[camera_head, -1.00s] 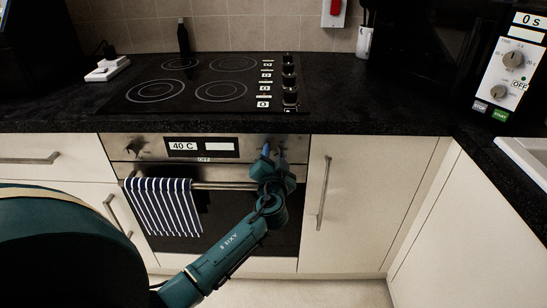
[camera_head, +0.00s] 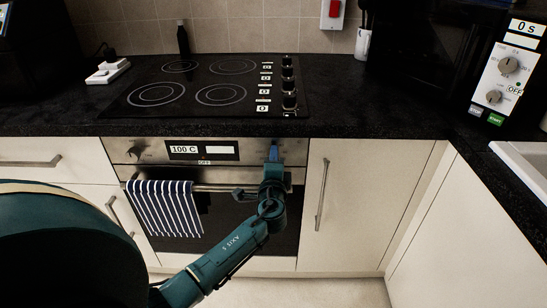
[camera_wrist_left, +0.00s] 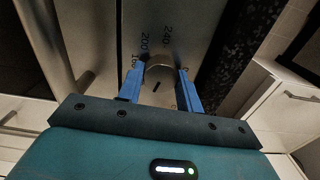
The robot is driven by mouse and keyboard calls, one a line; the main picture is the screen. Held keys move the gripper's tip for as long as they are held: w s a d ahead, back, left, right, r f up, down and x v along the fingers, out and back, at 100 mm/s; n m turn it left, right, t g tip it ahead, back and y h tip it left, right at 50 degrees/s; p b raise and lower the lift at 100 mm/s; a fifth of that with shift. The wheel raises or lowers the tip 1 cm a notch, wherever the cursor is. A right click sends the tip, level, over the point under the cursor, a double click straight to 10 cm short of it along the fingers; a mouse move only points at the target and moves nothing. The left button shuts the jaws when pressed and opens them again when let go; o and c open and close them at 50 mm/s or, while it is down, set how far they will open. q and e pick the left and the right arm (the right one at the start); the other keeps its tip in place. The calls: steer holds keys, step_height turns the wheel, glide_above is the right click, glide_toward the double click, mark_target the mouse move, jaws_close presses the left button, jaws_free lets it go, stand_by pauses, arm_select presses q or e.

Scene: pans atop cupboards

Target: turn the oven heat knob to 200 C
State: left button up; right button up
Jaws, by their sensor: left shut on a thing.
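The oven (camera_head: 225,215) is built in under the hob, and its display (camera_head: 202,150) reads 100 C, with OFF on a small label below. The heat knob (camera_wrist_left: 158,72) is a round metal knob with 200 and 240 printed around it in the left wrist view. My left gripper (camera_head: 271,160) is at the right end of the oven panel. Its two blue fingers (camera_wrist_left: 160,88) are shut on the heat knob, one on each side. In the head view the gripper hides the knob. My right gripper is not in view.
A second knob (camera_head: 135,151) is at the left of the panel. A striped towel (camera_head: 165,207) hangs on the oven handle (camera_head: 222,188) beside my arm. The hob (camera_head: 200,88) with its knobs (camera_head: 288,85) lies above on the black worktop (camera_head: 400,115).

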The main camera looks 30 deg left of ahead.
arm_select(q)
steer(key=shift+s+a+m+p, duration=0.1)
steer(key=shift+m+p, duration=2.9)
steer(key=shift+m, duration=2.9)
steer(key=shift+a+m+p, duration=0.1)
steer(key=shift+m+p, duration=2.85)
steer(key=shift+m, duration=2.95)
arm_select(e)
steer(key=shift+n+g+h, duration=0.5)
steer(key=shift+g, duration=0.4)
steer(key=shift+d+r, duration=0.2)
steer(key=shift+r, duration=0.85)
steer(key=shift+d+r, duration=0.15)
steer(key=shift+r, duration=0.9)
arm_select(q)
steer(key=shift+f, duration=0.1)
